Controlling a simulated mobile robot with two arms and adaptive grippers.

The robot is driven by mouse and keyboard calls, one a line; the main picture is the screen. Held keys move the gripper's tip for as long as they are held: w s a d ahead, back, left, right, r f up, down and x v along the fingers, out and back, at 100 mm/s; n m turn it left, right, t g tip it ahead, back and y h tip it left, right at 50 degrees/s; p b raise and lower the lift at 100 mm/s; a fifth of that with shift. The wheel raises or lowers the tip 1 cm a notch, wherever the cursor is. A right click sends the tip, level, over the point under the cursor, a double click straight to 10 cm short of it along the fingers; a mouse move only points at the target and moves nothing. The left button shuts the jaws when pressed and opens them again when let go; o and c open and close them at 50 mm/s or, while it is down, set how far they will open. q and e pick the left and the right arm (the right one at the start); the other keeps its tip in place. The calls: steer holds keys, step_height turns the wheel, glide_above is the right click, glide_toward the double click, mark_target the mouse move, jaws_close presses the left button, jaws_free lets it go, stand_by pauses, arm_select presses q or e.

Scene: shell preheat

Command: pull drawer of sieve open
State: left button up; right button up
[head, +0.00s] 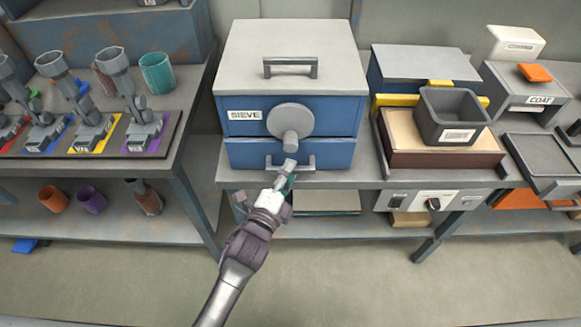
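The sieve (345,110) is a blue box with a grey lid, a white SIEVE label and a round grey knob (291,120) on its front. Its drawer (335,153) is the lower blue panel and looks closed, flush with the box. The drawer's grey bar handle (309,162) runs across its front below the knob. My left gripper (287,176) is right at the handle, overlapping its middle in the head view. Its fingertips are small and partly merged with the handle, so I cannot tell whether they grip it. My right gripper is not in view.
A grey bin (451,113) stands on a brown box (440,158) to the right. A COAT station (530,97) is farther right. The left bench holds cups and several grey clamps on coloured bases. The floor in front is largely clear.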

arm_select(q)
steer(key=shift+x, duration=0.85)
steer(key=shift+c, duration=0.3)
jaws_close()
